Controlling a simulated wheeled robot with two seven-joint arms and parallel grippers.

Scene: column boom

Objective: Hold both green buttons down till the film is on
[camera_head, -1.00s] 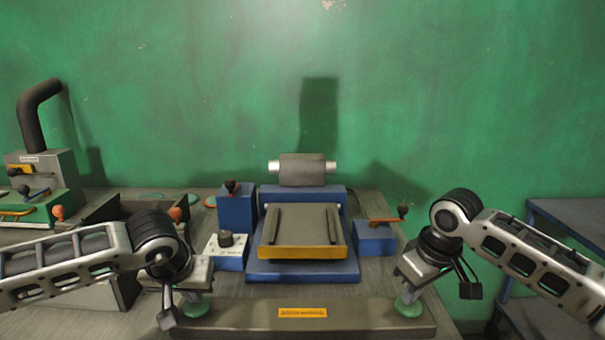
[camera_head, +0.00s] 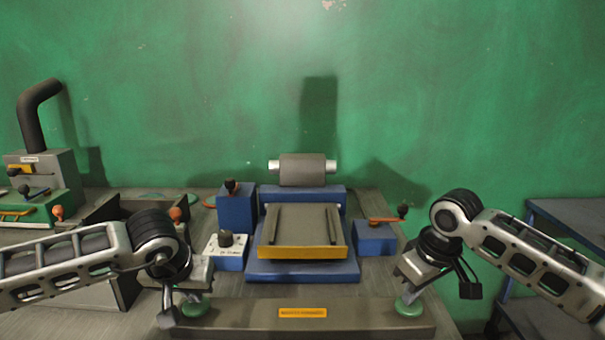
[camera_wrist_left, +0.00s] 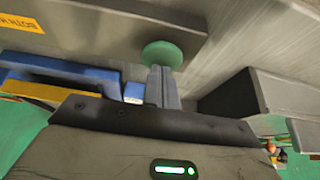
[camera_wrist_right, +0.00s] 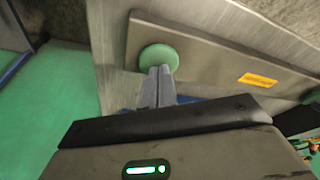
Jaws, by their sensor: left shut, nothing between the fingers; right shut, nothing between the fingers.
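The left green button (camera_head: 194,310) and the right green button (camera_head: 408,309) sit at the two ends of a grey bar (camera_head: 250,318) with a yellow label. My left gripper (camera_head: 196,296) is shut, its fingertips at the top of the left button. The left wrist view shows the closed tips (camera_wrist_left: 160,68) against that green button (camera_wrist_left: 161,53). My right gripper (camera_head: 409,294) is shut, its tips at the right button. The right wrist view shows them (camera_wrist_right: 160,68) against that button (camera_wrist_right: 158,56). I cannot tell how far either button is pressed.
Behind the bar stands a blue machine (camera_head: 302,272) with a yellow-fronted grey tray (camera_head: 302,225) and a grey roll (camera_head: 303,170) above. A lever box (camera_head: 374,240) is at its right, a knob box (camera_head: 227,250) at its left. An open dark bin (camera_head: 110,207) lies further left.

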